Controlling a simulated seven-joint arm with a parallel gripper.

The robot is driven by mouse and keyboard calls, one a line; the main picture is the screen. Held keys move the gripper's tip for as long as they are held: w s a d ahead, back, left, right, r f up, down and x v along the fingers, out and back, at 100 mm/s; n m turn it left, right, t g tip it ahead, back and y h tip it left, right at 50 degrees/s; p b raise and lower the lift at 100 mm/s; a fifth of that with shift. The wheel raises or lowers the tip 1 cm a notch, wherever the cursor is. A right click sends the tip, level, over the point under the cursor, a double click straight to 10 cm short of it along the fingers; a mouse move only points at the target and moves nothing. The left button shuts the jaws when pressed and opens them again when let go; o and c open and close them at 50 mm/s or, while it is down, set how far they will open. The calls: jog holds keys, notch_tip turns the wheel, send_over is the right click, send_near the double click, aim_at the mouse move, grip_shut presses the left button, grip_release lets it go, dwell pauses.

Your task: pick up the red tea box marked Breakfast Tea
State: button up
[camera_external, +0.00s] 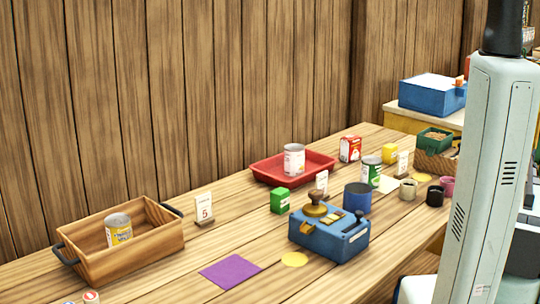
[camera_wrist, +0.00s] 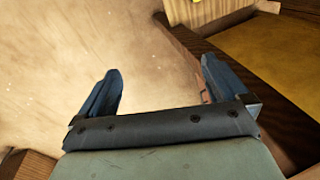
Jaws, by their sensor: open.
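In the external view my arm stands at the right, and my gripper is out of sight.
A wooden tray (camera_external: 160,250) is left.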

jog(key=w+d+r, duration=0.4)
jog(key=d+r, duration=0.2)
jog(key=r, duration=0.1)
jog(key=w+d+r+n+t+h, duration=0.15)
jog(key=w+r, duration=0.25)
jog(key=r, duration=0.5)
jog(key=w+r+n+h, duration=0.2)
jog(key=w+r, duration=0.2)
jog(key=r, duration=0.5)
notch_tip(320, 180, up, 7)
jog(key=n+y, duration=0.5)
jog(key=n, duration=1.1)
send_over(352, 137)
jog(key=s+d, duration=0.2)
jog(key=d, duration=0.1)
jog(key=shift+g, duration=0.25)
jog(key=x, duration=0.7)
jog(key=shift+s+a, duration=0.15)
jog(key=shift+a, duration=0.1)
jog(key=shift+a+x, duration=0.15)
jog(key=shift+x, duration=1.25)
jog(key=shift+a+x, duration=0.1)
jog(key=shift+x, duration=1.3)
jog(key=shift+s+y, duration=0.2)
jog(key=shift+y, duration=0.05)
